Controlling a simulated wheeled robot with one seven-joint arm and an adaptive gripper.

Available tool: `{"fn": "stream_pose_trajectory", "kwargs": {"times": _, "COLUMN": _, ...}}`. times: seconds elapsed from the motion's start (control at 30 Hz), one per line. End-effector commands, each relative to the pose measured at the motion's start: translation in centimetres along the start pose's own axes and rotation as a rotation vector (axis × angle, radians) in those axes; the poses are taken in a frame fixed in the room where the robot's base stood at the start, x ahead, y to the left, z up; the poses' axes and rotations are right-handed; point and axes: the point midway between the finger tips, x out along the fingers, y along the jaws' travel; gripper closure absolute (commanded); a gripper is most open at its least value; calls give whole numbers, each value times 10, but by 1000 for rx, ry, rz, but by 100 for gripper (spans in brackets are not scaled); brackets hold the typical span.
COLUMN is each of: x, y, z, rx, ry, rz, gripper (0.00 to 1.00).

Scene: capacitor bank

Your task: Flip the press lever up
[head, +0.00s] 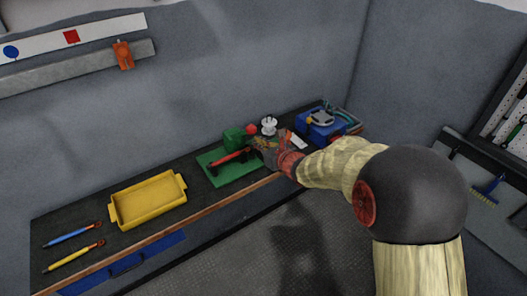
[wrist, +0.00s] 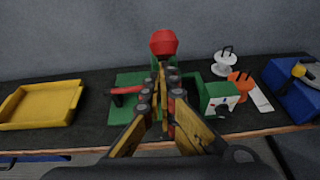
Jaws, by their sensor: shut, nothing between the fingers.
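A green press stands on a green base plate (head: 222,174) on the dark bench. Its green body (head: 235,140) has a red knob (head: 251,129) beside its top. A red bar handle (head: 230,157) lies low over the plate and also shows at the left in the wrist view (wrist: 127,90). My gripper (wrist: 166,78) is shut and empty, in front of the press. Whether it touches the press I cannot tell.
A green box with dials (wrist: 220,97) is right of my fingers. White spools (head: 269,125), an orange part (wrist: 240,82) and a blue box (head: 325,125) lie farther right. A yellow tray (head: 120,219) and two screwdriver-like tools (head: 72,236) are left. The back wall is close behind.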

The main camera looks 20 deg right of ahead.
Motion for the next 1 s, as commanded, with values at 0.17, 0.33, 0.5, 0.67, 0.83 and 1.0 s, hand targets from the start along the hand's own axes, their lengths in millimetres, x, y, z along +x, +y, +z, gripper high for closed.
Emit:
{"fn": "stream_pose_trajectory", "kwargs": {"times": 0.17, "x": 4, "y": 0, "z": 5, "rx": 0, "ry": -1, "rz": 1, "gripper": 100}}
{"fn": "stream_pose_trajectory", "kwargs": {"times": 0.33, "x": 4, "y": 0, "z": 5, "rx": 0, "ry": -1, "rz": 1, "gripper": 100}}
{"fn": "stream_pose_trajectory", "kwargs": {"times": 0.5, "x": 4, "y": 0, "z": 6, "rx": 0, "ry": 4, "rz": 1, "gripper": 100}}
{"fn": "stream_pose_trajectory", "kwargs": {"times": 0.67, "x": 6, "y": 2, "z": 21, "rx": -2, "ry": 44, "rz": 1, "gripper": 100}}
{"fn": "stream_pose_trajectory", "kwargs": {"times": 0.83, "x": 9, "y": 2, "z": 37, "rx": -5, "ry": 107, "rz": -2, "gripper": 100}}
{"fn": "stream_pose_trajectory", "kwargs": {"times": 1.0, "x": 13, "y": 3, "z": 44, "rx": -8, "ry": 150, "rz": -4, "gripper": 100}}
